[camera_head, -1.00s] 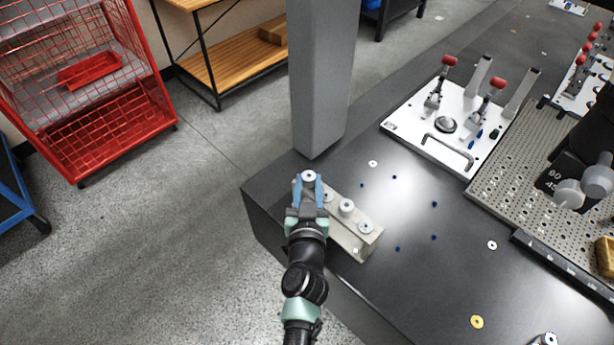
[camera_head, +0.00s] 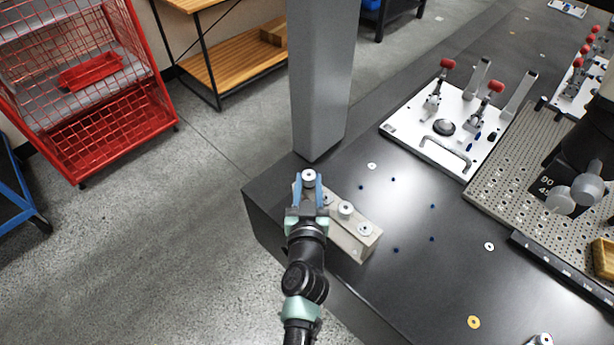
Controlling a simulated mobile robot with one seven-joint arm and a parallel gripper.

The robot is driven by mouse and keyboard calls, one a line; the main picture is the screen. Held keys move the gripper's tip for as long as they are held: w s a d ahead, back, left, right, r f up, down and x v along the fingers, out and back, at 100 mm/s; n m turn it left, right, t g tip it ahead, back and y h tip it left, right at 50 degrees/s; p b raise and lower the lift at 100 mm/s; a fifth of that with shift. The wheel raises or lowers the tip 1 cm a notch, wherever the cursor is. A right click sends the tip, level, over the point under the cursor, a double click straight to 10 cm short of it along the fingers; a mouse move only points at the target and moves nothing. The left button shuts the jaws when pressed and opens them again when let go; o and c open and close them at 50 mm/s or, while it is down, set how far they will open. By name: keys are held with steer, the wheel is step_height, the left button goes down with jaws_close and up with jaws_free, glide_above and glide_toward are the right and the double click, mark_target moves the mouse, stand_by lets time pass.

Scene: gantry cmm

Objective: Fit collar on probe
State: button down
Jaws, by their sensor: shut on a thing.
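My gripper (camera_head: 309,188) is at the far-left end of a pale block-shaped rack (camera_head: 340,238) on the dark table. Its blue fingers are shut on a small light-grey, ring-like collar (camera_head: 308,178) with a dark centre hole. The collar shows at the fingertips; whether it is clear of the rack is hard to tell. A dark probe head (camera_head: 565,175), with 90 and 45 marks and grey round knobs, hangs at the right edge. Its lower tip cannot be made out.
Similar round pieces (camera_head: 346,209) sit along the rack. A grey column (camera_head: 318,80) stands just behind my gripper. A white fixture plate (camera_head: 440,130) with red-tipped clamps and a perforated plate (camera_head: 510,165) lie to the right. Dark tabletop between is mostly clear.

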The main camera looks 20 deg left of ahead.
steer(key=shift+r+p, duration=2.6)
steer(key=shift+r, duration=0.45)
steer(key=shift+d, duration=0.1)
